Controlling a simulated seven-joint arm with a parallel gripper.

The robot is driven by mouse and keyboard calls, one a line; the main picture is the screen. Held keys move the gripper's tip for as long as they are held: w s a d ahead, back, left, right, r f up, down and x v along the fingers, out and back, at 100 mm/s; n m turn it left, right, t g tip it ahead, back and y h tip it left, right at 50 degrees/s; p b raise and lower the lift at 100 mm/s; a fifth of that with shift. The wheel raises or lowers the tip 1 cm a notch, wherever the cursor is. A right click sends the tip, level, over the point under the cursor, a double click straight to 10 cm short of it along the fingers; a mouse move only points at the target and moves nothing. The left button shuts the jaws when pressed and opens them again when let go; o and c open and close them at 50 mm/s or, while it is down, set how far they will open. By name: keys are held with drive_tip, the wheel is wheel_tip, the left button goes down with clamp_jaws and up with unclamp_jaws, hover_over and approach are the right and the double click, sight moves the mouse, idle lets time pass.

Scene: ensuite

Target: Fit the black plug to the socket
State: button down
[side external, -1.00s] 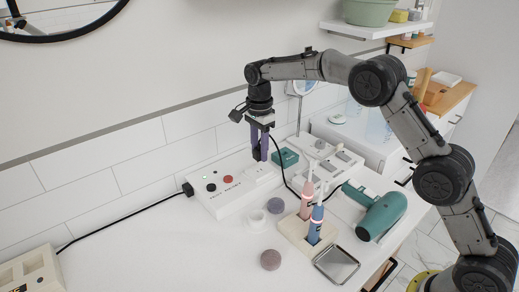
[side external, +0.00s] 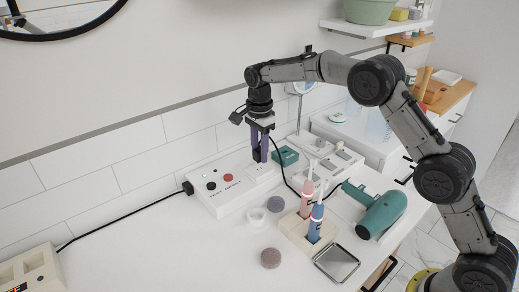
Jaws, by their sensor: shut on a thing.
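My gripper (side external: 260,157) points straight down above the white power unit (side external: 228,201) at the back of the counter. Its fingers are shut on the black plug, which is mostly hidden between them. A black cable (side external: 278,158) runs from the gripper down towards the teal hair dryer (side external: 381,215). The socket area (side external: 261,172) is a raised pale block on the unit, just below the fingertips. Its holes are too small to make out, and I cannot tell whether the plug touches it.
Red and black buttons (side external: 228,177) sit on the unit left of my gripper. The left counter is mostly clear.

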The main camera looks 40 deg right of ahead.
sight(259, 160)
drive_tip(key=shift+f, duration=1.65)
drive_tip(key=shift+c, duration=2.4)
unclamp_jaws()
drive_tip(key=shift+r, duration=0.2)
